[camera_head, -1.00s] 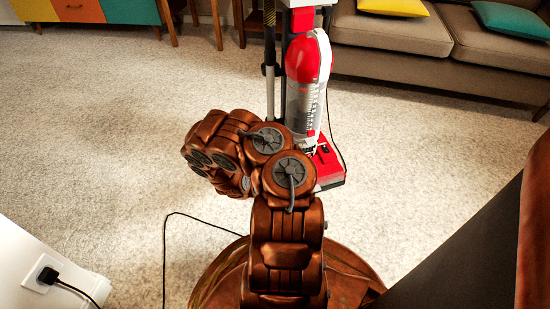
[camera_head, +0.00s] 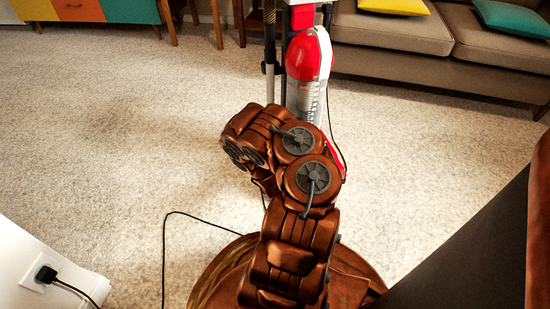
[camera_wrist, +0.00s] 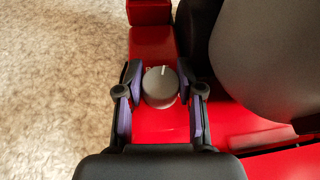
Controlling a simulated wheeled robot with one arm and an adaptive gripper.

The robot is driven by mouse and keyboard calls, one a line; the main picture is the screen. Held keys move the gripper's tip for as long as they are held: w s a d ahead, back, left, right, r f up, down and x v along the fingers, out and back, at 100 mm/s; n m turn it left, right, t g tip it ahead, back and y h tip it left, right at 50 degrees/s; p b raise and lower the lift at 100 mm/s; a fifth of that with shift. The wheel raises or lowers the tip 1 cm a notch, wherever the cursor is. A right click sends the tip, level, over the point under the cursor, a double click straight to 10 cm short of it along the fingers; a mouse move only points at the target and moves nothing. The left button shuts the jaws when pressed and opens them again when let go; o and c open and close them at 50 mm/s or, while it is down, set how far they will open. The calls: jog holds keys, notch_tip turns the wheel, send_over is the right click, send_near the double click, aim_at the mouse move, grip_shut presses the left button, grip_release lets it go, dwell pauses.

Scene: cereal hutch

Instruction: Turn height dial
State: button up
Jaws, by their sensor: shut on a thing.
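In the head view the upright red and white vacuum cleaner (camera_head: 308,60) stands beyond my arm. My arm hides my gripper, the dial and most of the vacuum's base there.
A sofa (camera_head: 395,35) stands behind the vacuum on the right. A colourful cabinet (camera_head: 88,10) is at the back left. A black cord (camera_head: 168,240) lies on the carpet. A white unit (camera_head: 30,265) is at the lower left. Open carpet lies to the left.

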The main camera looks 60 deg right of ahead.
jog(key=shift+t, duration=0.3)
jog(key=o, duration=1.2)
jog(key=shift+c, duration=0.2)
jog(key=shift+r, duration=0.1)
jog(key=shift+r, duration=4.95)
